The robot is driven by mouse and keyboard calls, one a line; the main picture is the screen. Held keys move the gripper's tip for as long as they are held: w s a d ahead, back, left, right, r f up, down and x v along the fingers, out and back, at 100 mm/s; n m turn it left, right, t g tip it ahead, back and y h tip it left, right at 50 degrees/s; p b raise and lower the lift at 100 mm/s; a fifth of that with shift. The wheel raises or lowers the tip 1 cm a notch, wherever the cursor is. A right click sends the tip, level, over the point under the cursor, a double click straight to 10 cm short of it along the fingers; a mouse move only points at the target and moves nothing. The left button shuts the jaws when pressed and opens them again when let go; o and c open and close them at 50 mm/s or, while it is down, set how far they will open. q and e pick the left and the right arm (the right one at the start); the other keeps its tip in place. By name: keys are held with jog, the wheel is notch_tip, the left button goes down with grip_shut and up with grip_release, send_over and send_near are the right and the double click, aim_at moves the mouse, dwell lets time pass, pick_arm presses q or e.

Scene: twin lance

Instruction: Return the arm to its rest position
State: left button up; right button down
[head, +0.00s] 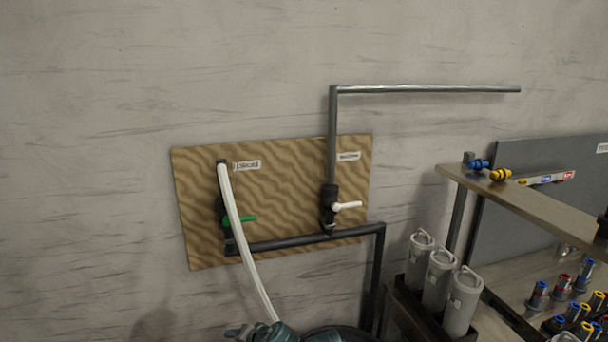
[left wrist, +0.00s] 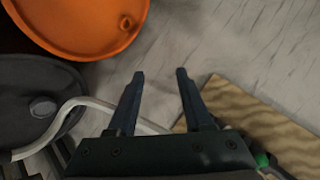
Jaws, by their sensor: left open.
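My left gripper (left wrist: 160,73) shows in the left wrist view with its two dark fingers apart and nothing between them. A white hose (left wrist: 85,104) passes behind the finger bases, and the tan panel (left wrist: 250,110) lies to the right of the fingers. My right gripper is in neither view.
In the head view, a panel (head: 285,170) carries pipes, a green handle (head: 241,219) and a white handle (head: 348,206). Grey canisters (head: 437,278) and a shelf (head: 540,203) stand right. The left wrist view shows an orange drum (left wrist: 85,22) and a dark drum (left wrist: 30,82).

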pick_arm(q)
jog(key=s+d+f+g+h, duration=0.6)
jog(key=s+d, duration=0.4)
jog(key=s, duration=0.4)
jog(key=shift+d+f+g, duration=0.3)
jog(key=shift+f+g, duration=0.4)
jog(key=shift+f, duration=0.25)
jog(key=shift+d, duration=0.1)
